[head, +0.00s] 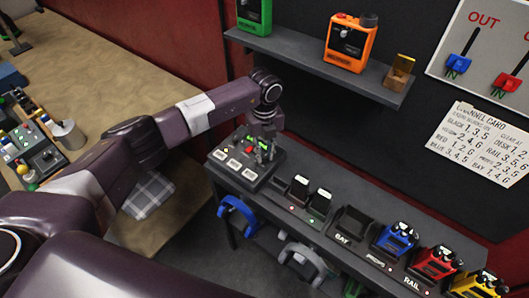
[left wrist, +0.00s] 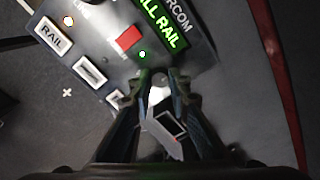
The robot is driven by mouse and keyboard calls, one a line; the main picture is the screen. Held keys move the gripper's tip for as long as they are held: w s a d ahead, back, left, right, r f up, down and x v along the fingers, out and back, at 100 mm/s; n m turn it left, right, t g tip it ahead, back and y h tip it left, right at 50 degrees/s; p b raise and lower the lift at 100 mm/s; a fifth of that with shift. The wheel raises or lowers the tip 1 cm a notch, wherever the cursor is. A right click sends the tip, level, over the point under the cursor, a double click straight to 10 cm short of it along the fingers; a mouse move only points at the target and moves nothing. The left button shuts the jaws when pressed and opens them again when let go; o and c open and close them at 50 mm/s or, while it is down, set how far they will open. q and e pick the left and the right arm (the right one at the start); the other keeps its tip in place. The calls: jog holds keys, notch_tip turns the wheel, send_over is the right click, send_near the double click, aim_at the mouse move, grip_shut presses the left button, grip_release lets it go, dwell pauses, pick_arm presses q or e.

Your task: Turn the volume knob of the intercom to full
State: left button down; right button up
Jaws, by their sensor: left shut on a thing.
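The intercom (head: 232,172) is a dark box with white buttons, at the left end of the grey bench. My left gripper (head: 264,146) reaches down onto its far right part. In the left wrist view, the intercom panel (left wrist: 112,62) shows a RAIL button, a red switch (left wrist: 128,38) and a lit green display (left wrist: 163,22) whose visible text reads "LL RAIL". My right gripper is out of view.
Black radios in chargers, an empty bay (head: 352,224) and blue (head: 396,238), red (head: 434,262) and yellow radios line the bench. Headsets hang at the bench front.

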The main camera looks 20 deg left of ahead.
pick_arm(q)
jog(key=shift+f+m+b, duration=0.15)
jog(key=shift+m+b, duration=0.65)
jog(key=shift+b, duration=0.2)
jog(key=m+b, duration=0.8)
jog(key=b, duration=0.1)
jog(key=shift+m, duration=0.3)
jog(key=shift+m+b, duration=0.85)
jog(key=shift+m, duration=0.15)
jog(key=m+b, duration=0.4)
jog(key=m, duration=0.1)
jog(key=m+b, duration=0.1)
jog(key=m, duration=0.2)
jog(key=shift+m+b, duration=0.3)
jog(key=shift+b, duration=0.05)
jog(key=shift+r+m+b, duration=0.25)
jog(key=shift+m+b, duration=0.15)
jog(key=shift+m, duration=0.7)
